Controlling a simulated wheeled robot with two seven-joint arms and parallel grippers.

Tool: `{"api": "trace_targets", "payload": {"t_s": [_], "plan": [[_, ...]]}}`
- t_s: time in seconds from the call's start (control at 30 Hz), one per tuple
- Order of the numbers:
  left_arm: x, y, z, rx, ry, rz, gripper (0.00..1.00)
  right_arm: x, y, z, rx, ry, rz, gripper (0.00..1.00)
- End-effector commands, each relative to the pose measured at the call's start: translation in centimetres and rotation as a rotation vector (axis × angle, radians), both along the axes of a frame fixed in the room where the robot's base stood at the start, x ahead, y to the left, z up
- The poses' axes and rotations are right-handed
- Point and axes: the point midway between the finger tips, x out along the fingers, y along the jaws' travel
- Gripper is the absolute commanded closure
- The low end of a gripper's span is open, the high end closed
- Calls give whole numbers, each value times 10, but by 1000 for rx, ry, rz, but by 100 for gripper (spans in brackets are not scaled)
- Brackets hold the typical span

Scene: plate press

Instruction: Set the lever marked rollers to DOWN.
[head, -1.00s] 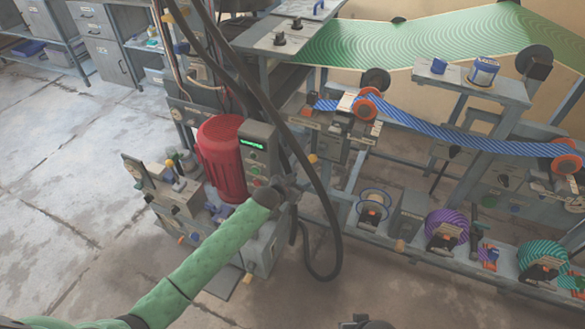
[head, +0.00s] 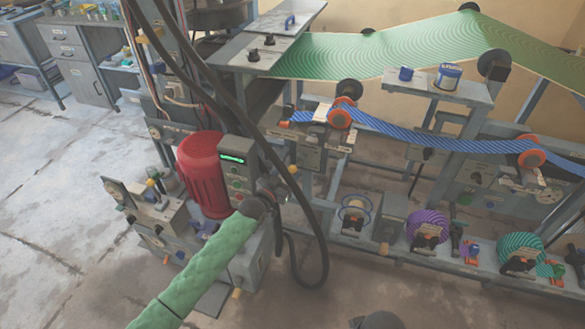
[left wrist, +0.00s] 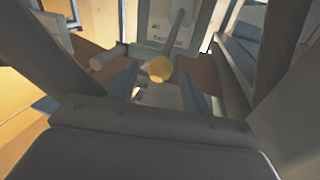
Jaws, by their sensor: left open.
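A lever with a round yellow knob (left wrist: 159,69) shows in the left wrist view, its grey rod running up across a pale plate (left wrist: 163,35). The lettering on the plate is too blurred to read. My left gripper (left wrist: 160,90) is open, with one finger on each side of the knob; I cannot tell whether either touches it. In the head view my left gripper (head: 272,195) is beside the machine's front, below and right of the green display (head: 232,158). A yellow knob (head: 292,169) shows just above it. I cannot read any rollers marking. My right gripper is not in view.
A red motor (head: 203,172) stands left of the gripper. A thick black hose (head: 297,200) hangs close on its right. A rack with a blue striped web (head: 430,132) and several rolls, one purple (head: 428,228), fills the right. Open floor lies at the left.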

Motion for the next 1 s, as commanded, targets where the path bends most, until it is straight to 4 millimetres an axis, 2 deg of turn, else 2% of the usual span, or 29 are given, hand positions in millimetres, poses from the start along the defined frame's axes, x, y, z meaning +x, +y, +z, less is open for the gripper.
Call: {"api": "trace_targets", "payload": {"t_s": [0.1,0.23,0.6,0.67,0.8,0.87,1.0], "plan": [[14,-8,1,0,1,0,52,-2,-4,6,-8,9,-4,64],[23,-15,0,0,2,0,52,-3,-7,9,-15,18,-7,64],[27,-18,0,1,1,0,52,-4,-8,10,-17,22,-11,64],[27,-18,0,1,1,0,62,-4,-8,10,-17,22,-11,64],[27,-17,0,1,2,0,89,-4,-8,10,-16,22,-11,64],[27,-17,0,1,2,0,100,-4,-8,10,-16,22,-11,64],[27,-17,-1,1,1,0,100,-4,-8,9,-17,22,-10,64]]}}
